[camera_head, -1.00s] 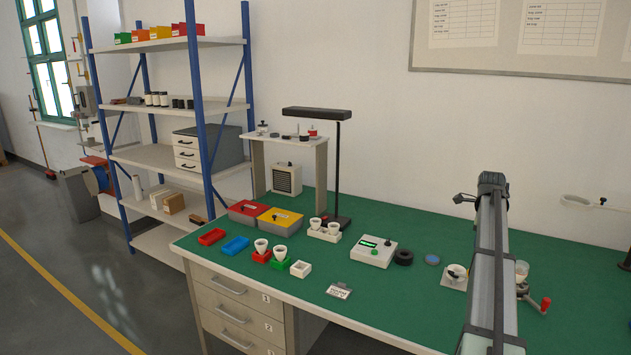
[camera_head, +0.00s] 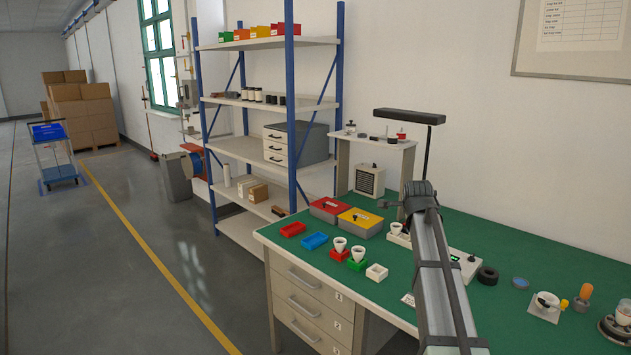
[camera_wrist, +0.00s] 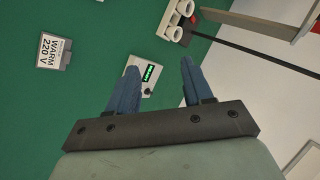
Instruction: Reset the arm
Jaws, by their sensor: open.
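My gripper (camera_wrist: 158,68) shows in the wrist view with its two blue fingers apart and nothing between them. It is above the green bench top (camera_wrist: 90,100), with the small white box with a lit green display (camera_wrist: 149,75) beyond the fingers. In the head view my arm reaches up from the bottom over the bench (camera_head: 520,235); its gripper end cannot be made out there. The arm partly hides the display box and the white cup holder.
A black lamp (camera_head: 409,116) stands behind. A black ring (camera_head: 487,276) and an orange-topped item (camera_head: 585,292) are to the right.

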